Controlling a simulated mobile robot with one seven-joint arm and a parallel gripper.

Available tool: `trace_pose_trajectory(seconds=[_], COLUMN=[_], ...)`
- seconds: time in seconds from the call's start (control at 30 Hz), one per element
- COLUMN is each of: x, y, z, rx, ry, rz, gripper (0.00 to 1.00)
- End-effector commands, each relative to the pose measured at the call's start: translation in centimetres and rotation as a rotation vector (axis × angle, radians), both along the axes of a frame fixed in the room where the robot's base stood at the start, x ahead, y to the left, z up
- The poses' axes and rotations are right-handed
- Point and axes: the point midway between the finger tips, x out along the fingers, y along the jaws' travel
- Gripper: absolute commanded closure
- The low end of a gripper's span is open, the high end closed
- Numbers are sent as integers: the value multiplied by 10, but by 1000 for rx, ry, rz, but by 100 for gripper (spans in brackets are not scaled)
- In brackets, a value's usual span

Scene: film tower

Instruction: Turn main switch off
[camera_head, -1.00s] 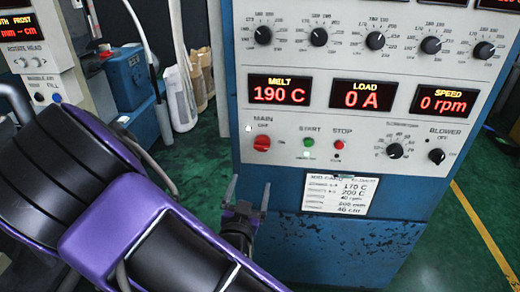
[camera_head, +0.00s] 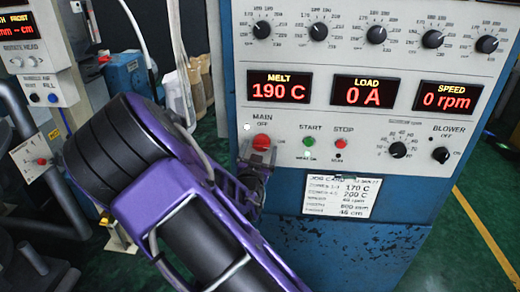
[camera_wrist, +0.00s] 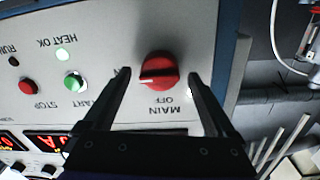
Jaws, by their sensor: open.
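The main switch is a red rotary knob (camera_head: 262,142) on the blue and white control panel, below the MELT display. In the wrist view the knob (camera_wrist: 158,70) has a white pointer line aimed left, towards the START button side and away from the OFF label. My gripper (camera_head: 262,157) is at the panel just below and over the lower edge of the knob. In the wrist view my gripper (camera_wrist: 159,74) is open, one finger on each side of the knob, with gaps showing on both sides. I cannot tell how deep the fingertips reach.
A green START button (camera_head: 309,141) and a red STOP button (camera_head: 341,143) sit right of the knob. A green HEAT OK lamp (camera_wrist: 62,54) is lit. Dials and displays are above, a job card (camera_head: 341,195) below. Another machine (camera_head: 32,60) stands at the left.

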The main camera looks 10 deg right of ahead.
Motion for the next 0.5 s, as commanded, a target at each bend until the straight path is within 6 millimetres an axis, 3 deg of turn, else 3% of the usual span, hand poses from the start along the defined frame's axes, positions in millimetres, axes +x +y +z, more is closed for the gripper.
trace_pose_trajectory(seconds=[0.37,0.4,0.5], x=[7,7,7], y=[-3,-3,-2], z=[0,0,0], rx=[0,0,0], ry=[0,0,0], rz=[1,1,1], gripper=[9,11,29])
